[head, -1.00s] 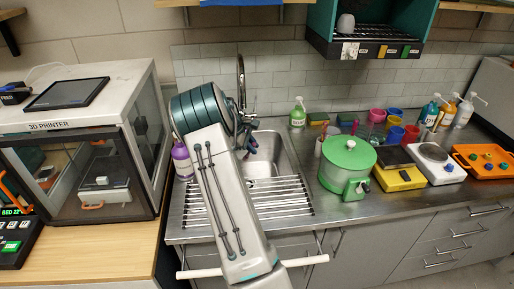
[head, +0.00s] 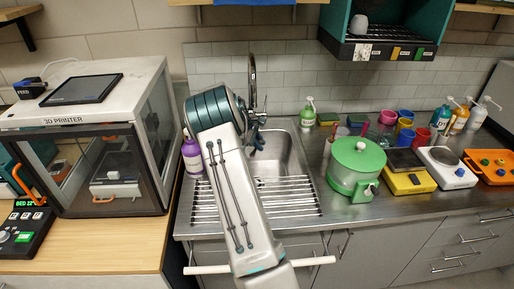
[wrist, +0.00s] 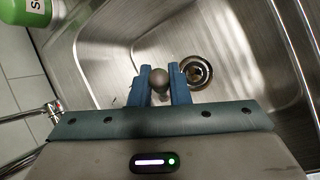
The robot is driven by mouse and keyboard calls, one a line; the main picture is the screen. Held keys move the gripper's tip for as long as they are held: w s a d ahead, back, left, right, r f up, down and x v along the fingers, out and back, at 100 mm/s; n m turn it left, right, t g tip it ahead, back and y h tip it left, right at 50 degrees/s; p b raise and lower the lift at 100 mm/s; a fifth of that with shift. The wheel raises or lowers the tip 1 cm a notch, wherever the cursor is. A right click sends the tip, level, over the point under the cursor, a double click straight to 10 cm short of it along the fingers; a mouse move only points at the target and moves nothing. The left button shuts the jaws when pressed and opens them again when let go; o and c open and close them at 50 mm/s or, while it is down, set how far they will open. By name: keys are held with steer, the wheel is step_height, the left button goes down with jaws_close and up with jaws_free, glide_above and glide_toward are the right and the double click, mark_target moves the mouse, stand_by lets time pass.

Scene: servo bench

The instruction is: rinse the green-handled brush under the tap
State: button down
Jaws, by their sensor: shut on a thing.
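My gripper (wrist: 166,88) has blue fingers closed on a round-ended thing (wrist: 160,80), grey-brown at the end facing the camera. The rest of it is hidden, and I see no green handle or bristles, so I cannot confirm it is the brush. The gripper is over the steel sink (wrist: 110,45), beside the drain (wrist: 197,71). In the head view my arm hides most of the gripper (head: 258,142). The tap (head: 253,80) rises behind the sink, with its upright close behind my arm. I cannot make out any running water.
A purple bottle (head: 192,157) stands left of the sink, and a green soap bottle (head: 308,114) behind its right corner. A drying rack (head: 290,197) crosses the front. A green-lidded pot (head: 357,160) stands right. The 3D printer (head: 85,140) is at left.

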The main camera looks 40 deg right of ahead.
steer(key=shift+d, duration=0.15)
steer(key=shift+d, duration=0.45)
steer(key=shift+a, duration=0.15)
steer(key=shift+a, duration=0.5)
steer(key=shift+d, duration=0.2)
steer(key=shift+s+d, duration=0.1)
steer(key=shift+d, duration=0.35)
steer(key=shift+a, duration=0.15)
